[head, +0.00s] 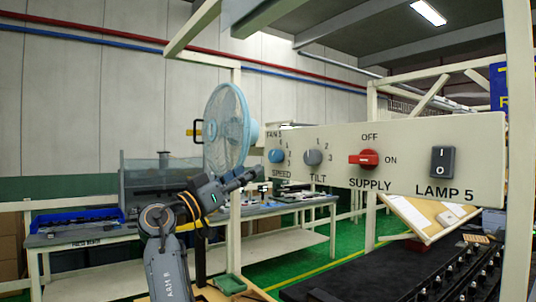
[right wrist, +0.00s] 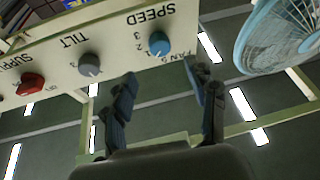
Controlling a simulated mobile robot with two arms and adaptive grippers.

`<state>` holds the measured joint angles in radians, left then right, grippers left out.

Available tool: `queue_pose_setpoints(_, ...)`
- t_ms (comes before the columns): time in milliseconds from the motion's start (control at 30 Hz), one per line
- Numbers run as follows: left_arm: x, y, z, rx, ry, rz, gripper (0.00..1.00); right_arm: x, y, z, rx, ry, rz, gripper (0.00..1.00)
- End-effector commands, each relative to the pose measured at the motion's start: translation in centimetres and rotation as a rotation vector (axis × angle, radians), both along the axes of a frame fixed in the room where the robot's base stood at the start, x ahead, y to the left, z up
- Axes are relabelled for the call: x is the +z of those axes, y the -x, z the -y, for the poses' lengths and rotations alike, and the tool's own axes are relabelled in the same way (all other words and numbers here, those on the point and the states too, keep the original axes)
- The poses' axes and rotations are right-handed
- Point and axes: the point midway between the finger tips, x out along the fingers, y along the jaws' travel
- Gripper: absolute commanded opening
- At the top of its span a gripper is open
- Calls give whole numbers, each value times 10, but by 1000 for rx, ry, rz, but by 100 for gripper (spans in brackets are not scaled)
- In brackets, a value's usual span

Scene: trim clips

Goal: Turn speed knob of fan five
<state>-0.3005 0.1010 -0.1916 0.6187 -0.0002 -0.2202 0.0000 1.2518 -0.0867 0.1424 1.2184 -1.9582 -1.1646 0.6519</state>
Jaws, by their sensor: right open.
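The control panel (head: 340,143) is a cream box. Its blue SPEED knob (head: 276,155) is at the left end, under the label FAN 5. My right gripper (head: 257,175) is just left of and below this knob. In the right wrist view, which is upside down, the blue speed knob (right wrist: 159,43) lies just beyond and between the tips of my open right gripper (right wrist: 163,76). The fingers look apart from the knob, with nothing between them. The blue fan (head: 228,128) stands left of the panel. My left gripper is not in view.
On the same panel are a grey TILT knob (head: 313,157), a red SUPPLY knob (head: 364,159) and a black LAMP 5 rocker switch (head: 442,162). A workbench (head: 90,240) with a blue bin stands behind. A cream post (head: 235,240) rises close to my right arm.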

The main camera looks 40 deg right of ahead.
Motion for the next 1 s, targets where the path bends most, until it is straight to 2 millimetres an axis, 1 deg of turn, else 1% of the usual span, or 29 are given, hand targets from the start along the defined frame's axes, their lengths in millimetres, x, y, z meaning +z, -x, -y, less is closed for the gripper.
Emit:
queue_pose_setpoints(33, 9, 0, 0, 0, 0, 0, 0, 9, 0, 11, -2, -1, 0, 57)
queue_pose_setpoints(100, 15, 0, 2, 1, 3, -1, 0, 15, 0, 25, -2, -1, 1, 57)
queue_pose_setpoints(200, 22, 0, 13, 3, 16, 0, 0, 22, -1, 43, 0, -1, -1, 57)
queue_pose_setpoints(333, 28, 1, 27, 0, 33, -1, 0, 27, -1, 60, 1, 0, -1, 57)
queue_pose_setpoints(500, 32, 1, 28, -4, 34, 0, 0, 31, -2, 72, 1, 0, -2, 57)
queue_pose_setpoints(800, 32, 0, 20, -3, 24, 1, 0, 30, -2, 74, 2, 0, -1, 57)
queue_pose_setpoints(833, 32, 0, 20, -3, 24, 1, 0, 30, -2, 74, 2, 1, -1, 55)
queue_pose_setpoints(867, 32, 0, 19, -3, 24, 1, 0, 30, -2, 74, 2, 0, -1, 49)
queue_pose_setpoints(900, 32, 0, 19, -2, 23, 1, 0, 30, -2, 74, 2, 0, -1, 41)
queue_pose_setpoints(967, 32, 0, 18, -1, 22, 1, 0, 30, -2, 74, 2, 0, -1, 29)
queue_pose_setpoints(1000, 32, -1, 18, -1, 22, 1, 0, 30, -2, 74, 2, 1, -1, 20)
